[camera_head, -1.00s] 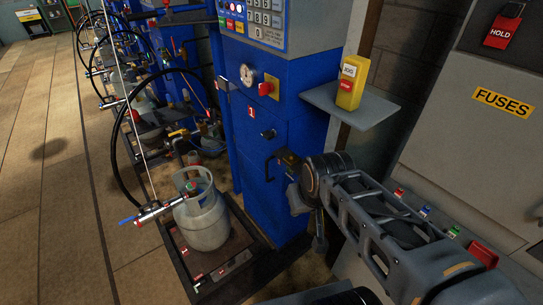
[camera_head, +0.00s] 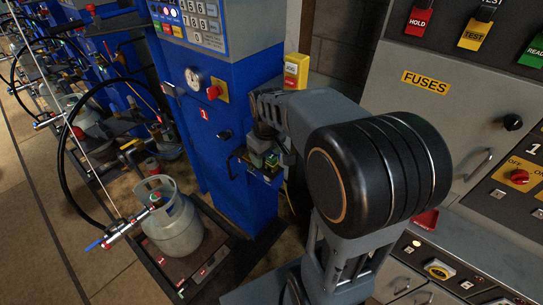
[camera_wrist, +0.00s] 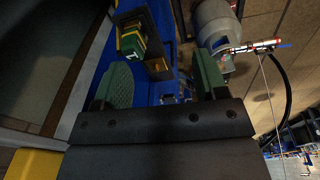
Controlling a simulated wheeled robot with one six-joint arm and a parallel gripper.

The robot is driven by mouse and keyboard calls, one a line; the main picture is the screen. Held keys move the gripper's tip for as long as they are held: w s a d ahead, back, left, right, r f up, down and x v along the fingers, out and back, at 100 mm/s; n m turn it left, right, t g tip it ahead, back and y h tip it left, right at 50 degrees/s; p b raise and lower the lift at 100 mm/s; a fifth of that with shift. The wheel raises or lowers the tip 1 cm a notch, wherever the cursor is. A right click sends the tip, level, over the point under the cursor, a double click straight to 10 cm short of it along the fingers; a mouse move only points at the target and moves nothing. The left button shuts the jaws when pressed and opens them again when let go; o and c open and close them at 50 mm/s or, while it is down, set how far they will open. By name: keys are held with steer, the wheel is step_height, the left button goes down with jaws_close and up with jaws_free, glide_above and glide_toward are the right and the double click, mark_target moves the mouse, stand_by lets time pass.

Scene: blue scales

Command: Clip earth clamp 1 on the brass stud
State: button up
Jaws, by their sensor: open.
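Earth clamp 1 is a green block with yellow bands and a white 1 (camera_wrist: 131,42). In the wrist view it sits in a dark holder (camera_wrist: 150,22) on the blue cabinet, ahead of my fingers. My gripper (camera_wrist: 163,85) is open, with a green-padded finger on each side and nothing gripped between them. The clamp lies toward the left finger, apart from the pads. In the head view my gripper (camera_head: 264,158) is small and partly hidden beside the blue cabinet front. A small tan piece shows at the holder's lower edge; I cannot tell whether it is the brass stud.
The blue cabinet (camera_head: 213,140) has a gauge, a red knob and a keypad. A grey gas cylinder (camera_head: 175,230) stands on a low scale (camera_head: 230,245) to its left. The grey fuse panel (camera_head: 455,130) is at right. A yellow switch box (camera_head: 296,70) is behind my arm.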

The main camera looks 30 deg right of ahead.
mark_target(271, 164)
steer(key=shift+n+g, duration=0.5)
steer(key=shift+n, duration=0.1)
steer(key=w+d, duration=0.1)
steer(key=w, duration=0.1)
steer(key=w+d+f+p, duration=0.1)
steer(key=w+d, duration=0.1)
steer(key=shift+d, duration=0.15)
steer(key=shift+w+d+f+p, duration=0.3)
steer(key=shift+p, duration=0.05)
steer(key=shift+f, duration=0.15)
step_height(271, 164, down, 9)
steer(key=b, duration=0.6)
steer(key=shift+b, duration=0.4)
steer(key=shift+c, duration=0.4)
jaws_close()
steer(key=shift+r, duration=0.2)
